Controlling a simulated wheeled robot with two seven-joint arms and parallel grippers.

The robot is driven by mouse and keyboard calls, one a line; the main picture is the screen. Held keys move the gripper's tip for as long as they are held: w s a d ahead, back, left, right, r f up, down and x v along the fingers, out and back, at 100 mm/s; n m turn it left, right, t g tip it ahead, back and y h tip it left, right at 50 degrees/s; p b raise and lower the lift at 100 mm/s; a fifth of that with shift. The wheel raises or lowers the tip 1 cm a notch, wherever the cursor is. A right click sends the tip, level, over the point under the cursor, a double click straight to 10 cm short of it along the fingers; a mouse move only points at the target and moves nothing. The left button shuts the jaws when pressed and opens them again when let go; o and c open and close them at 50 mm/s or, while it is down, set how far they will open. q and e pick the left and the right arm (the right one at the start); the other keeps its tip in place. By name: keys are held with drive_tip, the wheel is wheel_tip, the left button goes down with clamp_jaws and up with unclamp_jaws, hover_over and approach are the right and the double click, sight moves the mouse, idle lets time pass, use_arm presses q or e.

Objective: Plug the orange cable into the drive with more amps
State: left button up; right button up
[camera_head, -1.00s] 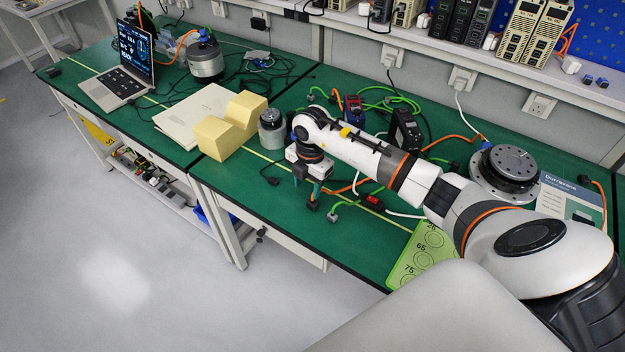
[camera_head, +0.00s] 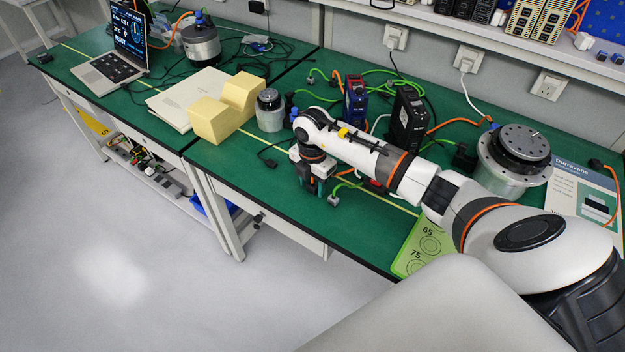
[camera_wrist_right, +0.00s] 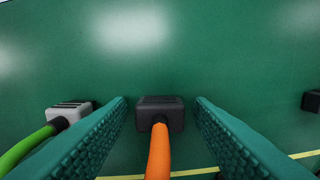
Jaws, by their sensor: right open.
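The orange cable (camera_wrist_right: 158,152) ends in a black plug (camera_wrist_right: 160,112) lying on the green table. In the right wrist view the plug sits between the two teal fingers of my right gripper (camera_wrist_right: 161,104), with a gap on each side. In the head view my right gripper (camera_head: 314,188) points down at the table and mostly hides the plug. Two drives stand upright behind it: a blue and red one (camera_head: 355,100) and a black one (camera_head: 407,120). Their amp labels are too small to read. My left gripper is out of view.
A green cable with a grey plug (camera_wrist_right: 68,112) lies left of my fingers in the wrist view. A round grey actuator (camera_head: 513,160) stands at the right, a smaller one (camera_head: 270,110) and yellow blocks (camera_head: 222,115) at the left.

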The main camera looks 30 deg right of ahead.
clamp_jaws()
drive_tip(key=shift+r+p, duration=2.15)
drive_tip(key=shift+r, duration=0.45)
